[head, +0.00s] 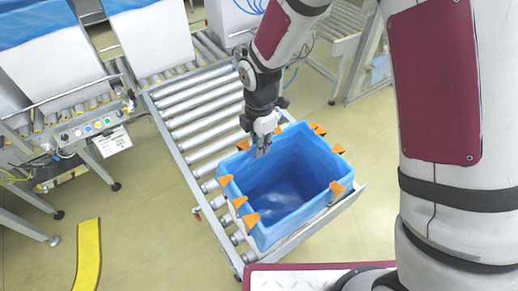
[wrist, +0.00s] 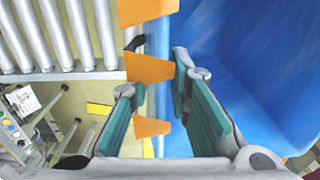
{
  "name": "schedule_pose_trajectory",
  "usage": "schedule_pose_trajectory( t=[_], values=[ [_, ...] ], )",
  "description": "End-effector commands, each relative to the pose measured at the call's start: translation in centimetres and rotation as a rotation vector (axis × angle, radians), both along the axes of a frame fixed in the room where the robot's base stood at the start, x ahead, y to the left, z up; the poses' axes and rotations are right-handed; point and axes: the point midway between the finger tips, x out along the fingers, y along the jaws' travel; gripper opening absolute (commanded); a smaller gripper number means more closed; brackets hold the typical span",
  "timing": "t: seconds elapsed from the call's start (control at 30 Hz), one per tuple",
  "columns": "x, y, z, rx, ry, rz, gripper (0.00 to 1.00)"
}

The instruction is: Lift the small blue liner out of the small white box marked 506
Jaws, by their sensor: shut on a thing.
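The blue liner (head: 290,180) looks like an open tub with its edge folded over the rim of the box. Several orange clips (head: 338,188) sit along the rim. My gripper (head: 262,152) points down at the far left part of the rim. In the wrist view, my gripper (wrist: 156,75) has one finger outside and one inside the liner wall (wrist: 235,75), shut on the rim edge beside an orange clip (wrist: 148,69).
The box stands at the near end of a roller conveyor (head: 205,110). Larger white boxes with blue liners (head: 150,42) stand at the upper left. A yellow floor strip (head: 88,255) lies at the lower left. My arm covers the right side.

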Motion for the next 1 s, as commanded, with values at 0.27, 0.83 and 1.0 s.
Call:
schedule_pose_trajectory(
  t=[0.27,0.83,1.0],
  values=[
    [0.0,0.0,2.7,0.002,-0.002,-0.001,0.0],
    [0.0,0.0,7.8,0.001,-0.002,-0.002,0.0],
    [0.0,0.0,9.3,0.002,-0.002,-0.001,0.0]
  ],
)
